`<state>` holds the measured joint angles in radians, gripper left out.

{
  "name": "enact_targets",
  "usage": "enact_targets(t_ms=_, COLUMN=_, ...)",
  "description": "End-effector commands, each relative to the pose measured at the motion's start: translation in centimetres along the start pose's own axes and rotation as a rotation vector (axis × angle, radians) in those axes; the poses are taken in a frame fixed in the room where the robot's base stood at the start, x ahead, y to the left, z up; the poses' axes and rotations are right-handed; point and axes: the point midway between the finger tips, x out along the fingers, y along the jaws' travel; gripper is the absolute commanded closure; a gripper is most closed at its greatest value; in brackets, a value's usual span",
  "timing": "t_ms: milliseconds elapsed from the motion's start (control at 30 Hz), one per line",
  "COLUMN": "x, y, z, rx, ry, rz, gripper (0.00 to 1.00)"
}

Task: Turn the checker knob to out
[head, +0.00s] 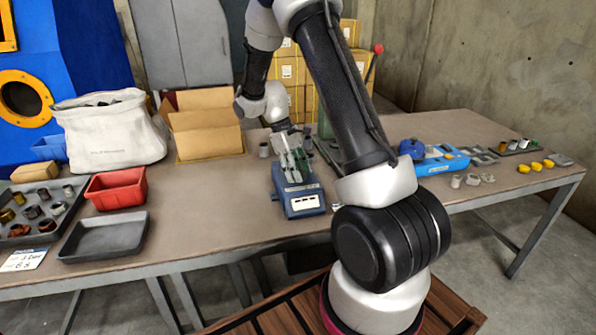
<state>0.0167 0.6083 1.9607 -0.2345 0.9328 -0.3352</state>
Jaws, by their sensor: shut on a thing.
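A small blue box-shaped device with a white label, which looks like the checker (303,203), stands on the table near the middle of the head view. My gripper (291,168) is above and behind its front face, pointing down at its top. The fingers look closed together on a small part there, apparently the checker knob. The knob itself is hidden by the fingers, so its setting cannot be read. My arm comes down from the top of the view and partly covers the area to the right of the device.
A red bin (117,188), a grey tray (104,238), a white bag (108,135) and an open cardboard box (207,145) stand to the left. A blue tool fixture (440,161) and small parts lie to the right. The table (215,215) is bare left of the device.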

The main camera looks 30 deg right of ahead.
Motion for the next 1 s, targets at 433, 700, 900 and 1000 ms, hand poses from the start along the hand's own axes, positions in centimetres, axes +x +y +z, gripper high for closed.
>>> enact_targets(t_ms=433, x=0.02, y=0.01, z=-0.01, rx=-0.028, ry=0.0, rz=0.012, gripper=0.84)
enact_targets(t_ms=700, x=0.02, y=0.0, z=0.0, rx=-0.027, ry=0.0, rz=0.011, gripper=0.39)
enact_targets(t_ms=900, x=0.01, y=-0.01, z=0.0, rx=-0.026, ry=0.0, rz=0.011, gripper=0.39)
enact_targets(t_ms=1000, x=-0.08, y=-0.01, z=-0.01, rx=-0.026, ry=0.0, rz=0.011, gripper=0.39)
